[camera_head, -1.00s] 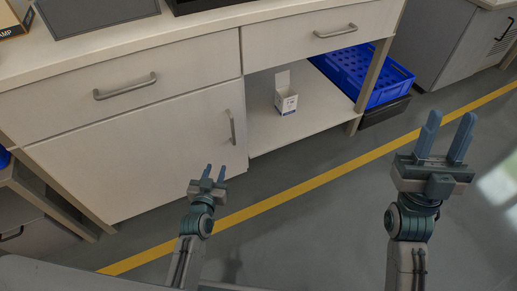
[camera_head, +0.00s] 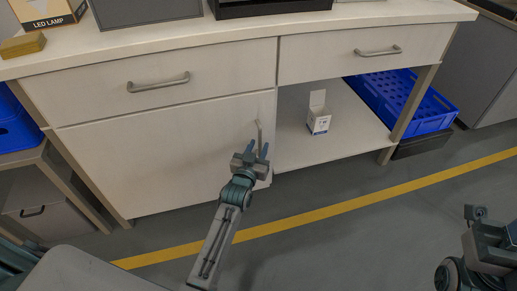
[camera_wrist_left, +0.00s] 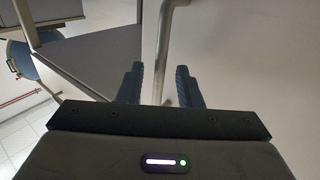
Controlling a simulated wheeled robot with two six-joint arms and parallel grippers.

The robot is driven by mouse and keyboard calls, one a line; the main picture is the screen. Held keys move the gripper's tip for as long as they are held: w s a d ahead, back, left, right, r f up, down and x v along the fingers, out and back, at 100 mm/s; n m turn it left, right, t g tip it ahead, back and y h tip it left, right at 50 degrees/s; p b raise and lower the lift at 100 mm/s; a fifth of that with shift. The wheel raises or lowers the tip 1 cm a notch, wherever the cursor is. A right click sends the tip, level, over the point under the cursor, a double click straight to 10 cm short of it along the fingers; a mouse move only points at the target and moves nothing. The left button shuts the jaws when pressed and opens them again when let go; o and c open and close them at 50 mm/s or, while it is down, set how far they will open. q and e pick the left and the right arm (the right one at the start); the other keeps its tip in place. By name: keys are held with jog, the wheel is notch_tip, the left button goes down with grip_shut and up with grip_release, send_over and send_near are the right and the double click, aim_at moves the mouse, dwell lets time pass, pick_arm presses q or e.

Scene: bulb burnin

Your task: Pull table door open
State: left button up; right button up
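The table door (camera_head: 165,155) is a pale panel under the left drawer, and it is closed. Its upright grey handle (camera_head: 259,130) is near the door's right edge. My left gripper (camera_head: 258,149) is at the handle's lower part with its fingers apart. In the left wrist view the handle (camera_wrist_left: 165,45) runs down between the two open fingers (camera_wrist_left: 160,86); whether either finger touches it I cannot tell. My right gripper (camera_head: 485,235) is at the right edge, partly cut off, away from the table; its finger opening cannot be made out.
Two drawers with handles (camera_head: 158,84) (camera_head: 378,51) sit above. A grey cabinet (camera_head: 50,205) stands at left. The floor (camera_head: 330,245) before the door is clear.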

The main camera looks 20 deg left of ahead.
pick_arm(q)
jog(key=shift+w, duration=0.4)
grip_shut()
jog(key=shift+s, duration=0.2)
